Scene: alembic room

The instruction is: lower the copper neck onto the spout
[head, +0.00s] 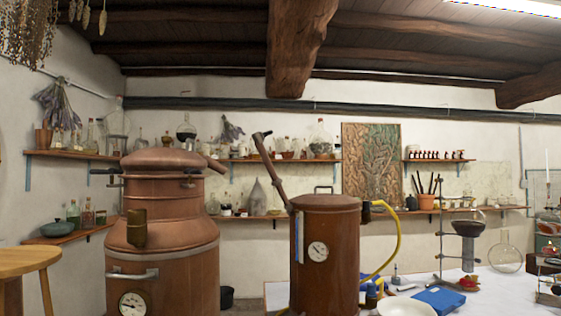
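A large copper still (165,215) with a domed top stands at the left of the head view. Its short spout (213,164) sticks out to the right from the upper part. The copper neck (272,175) is a thin dark pipe that rises from the top left of a brown copper drum (327,255). The neck leans up and to the left, and its bent upper end is in the air, above and to the right of the spout. The neck and the spout are apart. Neither of my grippers is in view.
A white table (505,290) at the right holds a blue book (438,299), a white plate (405,306) and a lab stand (441,230). A yellow hose (398,240) loops from the drum's right side. A wooden stool (30,262) is at the left.

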